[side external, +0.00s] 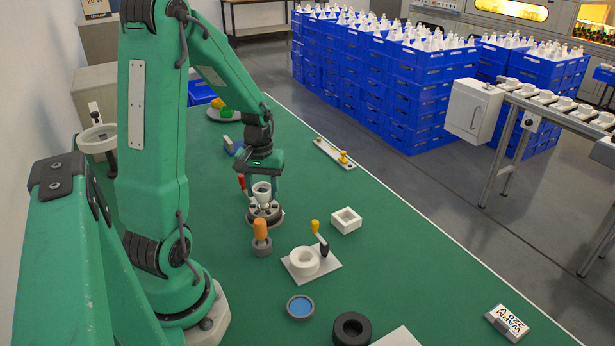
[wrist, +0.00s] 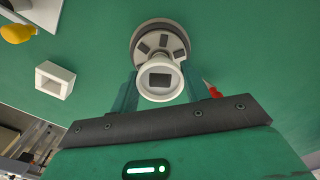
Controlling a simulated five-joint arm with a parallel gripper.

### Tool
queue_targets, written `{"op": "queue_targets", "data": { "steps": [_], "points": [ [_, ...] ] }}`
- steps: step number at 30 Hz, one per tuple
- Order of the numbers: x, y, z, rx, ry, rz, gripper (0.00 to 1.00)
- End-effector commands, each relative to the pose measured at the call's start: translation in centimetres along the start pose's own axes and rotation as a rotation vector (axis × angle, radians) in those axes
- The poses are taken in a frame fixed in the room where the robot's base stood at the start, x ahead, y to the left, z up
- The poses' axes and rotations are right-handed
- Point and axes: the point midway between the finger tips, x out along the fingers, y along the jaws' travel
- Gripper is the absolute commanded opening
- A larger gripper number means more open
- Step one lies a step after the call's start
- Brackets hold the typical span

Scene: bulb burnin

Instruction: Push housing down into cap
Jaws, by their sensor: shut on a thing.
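The white housing (side external: 262,188) is cup-shaped, with a wide rim on top and a narrower lower part. My gripper (side external: 261,183) is shut on the housing. In the wrist view, the housing (wrist: 160,97) shows a dark square opening, between the fingers of my gripper (wrist: 160,88). The fixture (wrist: 160,40) shows behind it with several dark slots. I cannot make out the cap; the housing's lower end hides the fixture's middle, and I cannot tell how deep it sits.
An orange-handled tool (side external: 261,236) stands close in front of the fixture. A white square block (side external: 346,220), a white ring on a plate (side external: 305,262) with a lever, a blue-filled dish (side external: 300,307) and a black ring (side external: 352,329) lie nearer.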

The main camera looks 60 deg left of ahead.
Motion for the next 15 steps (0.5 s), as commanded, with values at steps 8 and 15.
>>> {"op": "queue_targets", "data": {
  "steps": [8,15],
  "points": [
    [0.25,0.00,0.02,0.000,-0.001,0.000,0.25],
    [0.45,0.00,0.02,0.000,-0.001,0.000,0.25]
  ]
}}
